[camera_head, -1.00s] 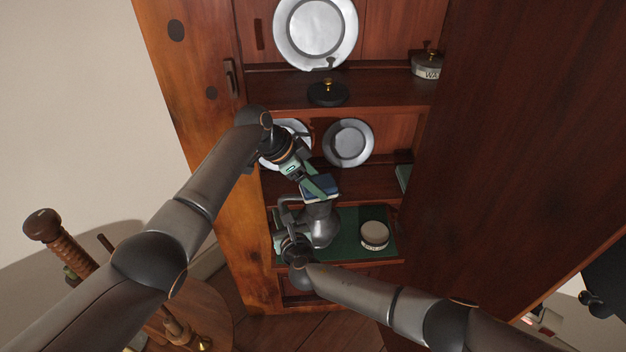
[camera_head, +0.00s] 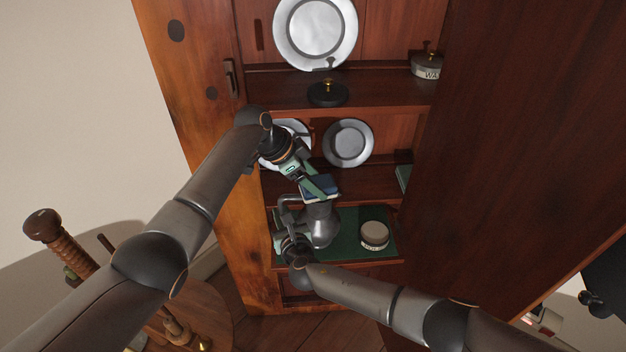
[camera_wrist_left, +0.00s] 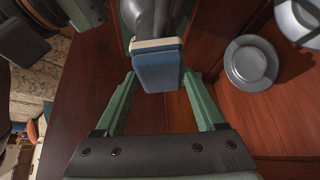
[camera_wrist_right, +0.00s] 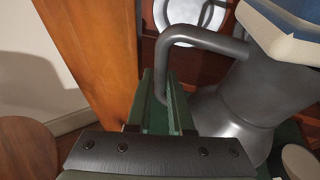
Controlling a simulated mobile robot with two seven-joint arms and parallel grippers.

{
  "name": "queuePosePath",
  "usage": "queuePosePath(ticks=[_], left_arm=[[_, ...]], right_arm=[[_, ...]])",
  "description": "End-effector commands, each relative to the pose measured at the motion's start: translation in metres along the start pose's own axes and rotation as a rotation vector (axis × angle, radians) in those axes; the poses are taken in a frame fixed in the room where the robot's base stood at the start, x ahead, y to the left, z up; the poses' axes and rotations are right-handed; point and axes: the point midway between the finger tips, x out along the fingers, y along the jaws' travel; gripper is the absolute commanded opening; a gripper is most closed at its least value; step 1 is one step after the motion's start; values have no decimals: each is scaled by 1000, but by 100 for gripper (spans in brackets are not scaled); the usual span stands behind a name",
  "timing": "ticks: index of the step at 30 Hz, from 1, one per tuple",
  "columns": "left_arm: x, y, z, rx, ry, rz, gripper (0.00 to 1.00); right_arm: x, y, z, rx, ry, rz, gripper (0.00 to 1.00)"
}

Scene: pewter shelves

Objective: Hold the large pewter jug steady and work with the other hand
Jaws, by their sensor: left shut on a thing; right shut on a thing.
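The large pewter jug (camera_head: 322,228) stands upright on the green mat of the lower shelf. It is large in the right wrist view (camera_wrist_right: 240,95), its handle (camera_wrist_right: 193,34) on the left. My right gripper (camera_head: 283,238) is shut on the lower part of that handle; the handle passes down between its fingers (camera_wrist_right: 161,85). My left gripper (camera_head: 316,183) is shut on a blue block with a pale layer (camera_wrist_left: 158,68), like a sponge, at the jug's top. The block covers the jug's mouth from the head; whether it touches the rim I cannot tell.
A round pale-lidded tin (camera_head: 374,235) stands on the green mat (camera_head: 350,217) right of the jug. Plates (camera_head: 348,143) lean on the shelf above. A dark knobbed lid (camera_head: 328,93) and another tin (camera_head: 426,66) are higher up. A large cabinet door (camera_head: 530,130) bounds the right.

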Motion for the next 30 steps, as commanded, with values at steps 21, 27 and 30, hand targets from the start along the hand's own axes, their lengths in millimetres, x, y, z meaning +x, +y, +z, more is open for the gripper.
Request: queuePosePath(ticks=[21,27,30], left_arm=[[-3,2,7,1,-3,1,27],[-2,2,4,1,-2,2,27],[2,2,-2,0,-2,4,27]], right_arm=[[0,1,0,4,0,2,0],[0,1,0,4,0,2,0],[0,1,0,3,0,2,0]])
